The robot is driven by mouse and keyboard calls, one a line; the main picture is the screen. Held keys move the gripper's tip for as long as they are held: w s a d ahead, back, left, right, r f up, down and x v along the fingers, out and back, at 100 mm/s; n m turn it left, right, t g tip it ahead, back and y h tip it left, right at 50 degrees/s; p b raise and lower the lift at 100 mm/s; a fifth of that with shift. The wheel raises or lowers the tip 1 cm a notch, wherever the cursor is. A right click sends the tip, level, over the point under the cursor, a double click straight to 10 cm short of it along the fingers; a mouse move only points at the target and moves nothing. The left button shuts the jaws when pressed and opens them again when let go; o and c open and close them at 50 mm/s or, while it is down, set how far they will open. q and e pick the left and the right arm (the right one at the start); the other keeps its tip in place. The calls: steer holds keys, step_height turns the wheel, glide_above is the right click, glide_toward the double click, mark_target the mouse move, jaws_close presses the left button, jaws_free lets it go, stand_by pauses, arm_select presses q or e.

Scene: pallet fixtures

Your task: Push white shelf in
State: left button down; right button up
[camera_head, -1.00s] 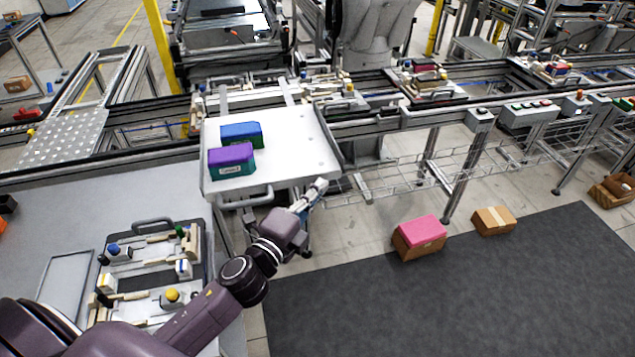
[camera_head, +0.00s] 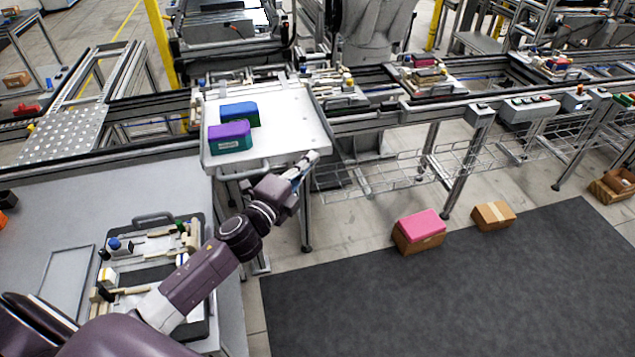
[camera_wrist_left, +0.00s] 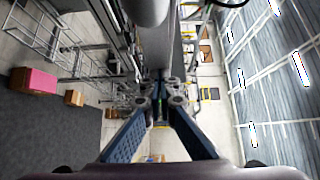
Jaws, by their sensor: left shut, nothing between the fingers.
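The white shelf (camera_head: 285,125) is a flat pull-out tray in the conveyor frame, with a handle on its front edge. A purple-topped box (camera_head: 230,137) and a blue-topped box (camera_head: 240,113) stand on its left part. My left gripper (camera_head: 312,157) is shut and empty at the shelf's front right corner, close against the front edge. I cannot tell whether it touches. The left wrist view shows its blue fingers converging (camera_wrist_left: 160,112). My right gripper is in neither view.
A worktable (camera_head: 130,195) with a fixture pallet (camera_head: 150,260) stands on the left. A pink-topped box (camera_head: 419,231) and a brown box (camera_head: 493,215) lie on the floor by the dark mat (camera_head: 450,290). Conveyor rails run behind the shelf.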

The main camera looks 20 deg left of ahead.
mark_target(295, 120)
arm_select(q)
steer(key=w+a+b, duration=0.1)
steer(key=w+a, duration=0.2)
steer(key=w, duration=0.1)
steer(key=w+a+b, duration=0.1)
steer(key=w+a, duration=0.2)
steer(key=w, duration=0.1)
steer(key=w+a+b, duration=0.1)
steer(key=w+a, duration=0.2)
steer(key=w, duration=0.1)
steer(key=shift+w+a+f, duration=0.1)
steer(key=shift+w+a, duration=0.35)
steer(key=shift+a+r+b, duration=0.1)
steer(key=shift+r+b, duration=0.15)
steer(key=shift+b, duration=0.05)
steer(key=shift+r, duration=0.1)
